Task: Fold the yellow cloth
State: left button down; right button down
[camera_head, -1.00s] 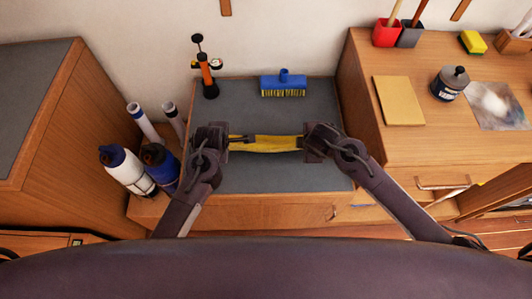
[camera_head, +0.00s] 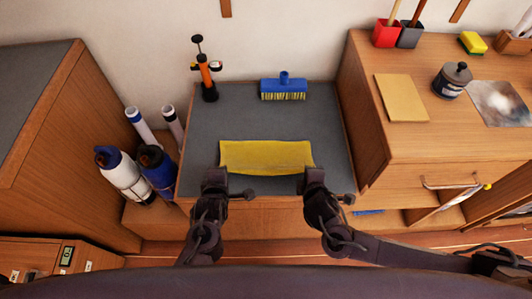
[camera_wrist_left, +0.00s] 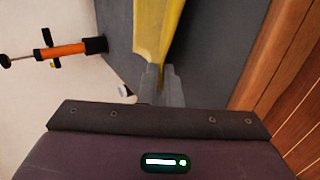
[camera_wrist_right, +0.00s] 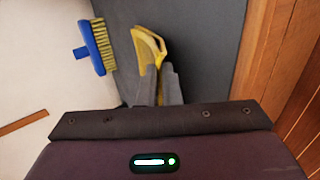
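The yellow cloth (camera_head: 266,155) is spread wide above the grey top of the low cabinet. Its near edge runs between my two grippers. My left gripper (camera_head: 218,174) is at its near left corner, and in the left wrist view its fingers (camera_wrist_left: 162,82) are close together on the cloth (camera_wrist_left: 155,28). My right gripper (camera_head: 311,174) is at the near right corner, and in the right wrist view its fingers (camera_wrist_right: 160,82) pinch the cloth (camera_wrist_right: 149,45), which curves there. I cannot tell how much of the cloth touches the top.
A blue brush (camera_head: 283,88) and an orange pump (camera_head: 208,78) stand at the back of the grey top (camera_head: 240,105). Bottles (camera_head: 157,168) crowd its left side. A higher wooden cabinet (camera_head: 430,140) rises at the right. Grey surface is free behind the cloth.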

pick_arm(q)
jog(key=c, duration=1.3)
grip_release()
pick_arm(e)
jog(key=c, duration=1.3)
grip_release()
pick_arm(q)
jog(key=s+r, duration=0.2)
jog(key=r, duration=0.1)
jog(key=s+r, duration=0.2)
jog(key=r, duration=0.1)
jog(key=s+r, duration=0.2)
jog(key=r, duration=0.1)
pick_arm(e)
jog(key=s+r, duration=0.2)
jog(key=r, duration=0.1)
jog(key=s+r, duration=0.2)
jog(key=r, duration=0.1)
jog(key=s+r, duration=0.2)
jog(key=r, duration=0.1)
jog(key=shift+s, duration=0.1)
pick_arm(q)
jog(key=shift+f, duration=0.1)
